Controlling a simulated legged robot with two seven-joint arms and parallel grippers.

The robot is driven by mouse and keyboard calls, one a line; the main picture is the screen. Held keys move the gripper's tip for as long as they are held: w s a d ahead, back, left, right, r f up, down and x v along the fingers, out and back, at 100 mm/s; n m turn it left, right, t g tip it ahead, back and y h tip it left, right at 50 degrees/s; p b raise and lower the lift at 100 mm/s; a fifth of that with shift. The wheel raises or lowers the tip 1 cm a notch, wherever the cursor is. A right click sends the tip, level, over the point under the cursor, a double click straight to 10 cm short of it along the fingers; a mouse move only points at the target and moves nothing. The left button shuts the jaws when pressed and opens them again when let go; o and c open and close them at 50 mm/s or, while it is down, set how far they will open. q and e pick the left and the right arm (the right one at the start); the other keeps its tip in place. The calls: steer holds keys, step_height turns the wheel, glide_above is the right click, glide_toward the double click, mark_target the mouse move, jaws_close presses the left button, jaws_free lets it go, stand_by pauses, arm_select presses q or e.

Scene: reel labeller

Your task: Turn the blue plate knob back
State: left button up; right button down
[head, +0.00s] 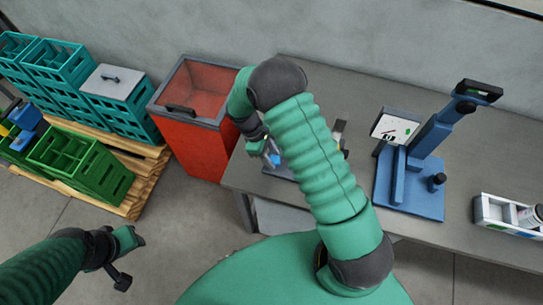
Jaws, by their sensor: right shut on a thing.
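My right gripper (267,150) is at the near left part of the grey table, over a small low fixture (283,172) mostly hidden by my arm. It is shut on a small blue part there, which looks like the blue plate knob (276,159); the jaws and my arm hide much of it, so its turn angle cannot be told. My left gripper (127,259) is over the floor at the lower left, away from the table. Its fingers are spread apart with nothing between them.
A blue stand (412,187) with a black knob and a white label panel stands on the table (345,90). A white tray (492,211) holding a bottle is at right. A red bin (195,145) adjoins the table's left end. Green crates (85,165) sit on a pallet.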

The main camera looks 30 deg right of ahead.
steer(key=shift+w, duration=0.1)
steer(key=c, duration=0.8)
jaws_free()
steer(key=shift+c, duration=0.2)
steer(key=b+v, duration=0.2)
steer(key=v, duration=1.4)
steer(key=shift+r, duration=0.4)
steer(key=s+a+f+m+t+y, duration=0.2)
steer(key=s+m+t, duration=0.4)
steer(key=s, duration=0.8)
steer(key=shift+s+a+f+m+y+b, duration=0.3)
steer(key=shift+m+y, duration=0.2)
steer(key=shift+m, duration=0.6)
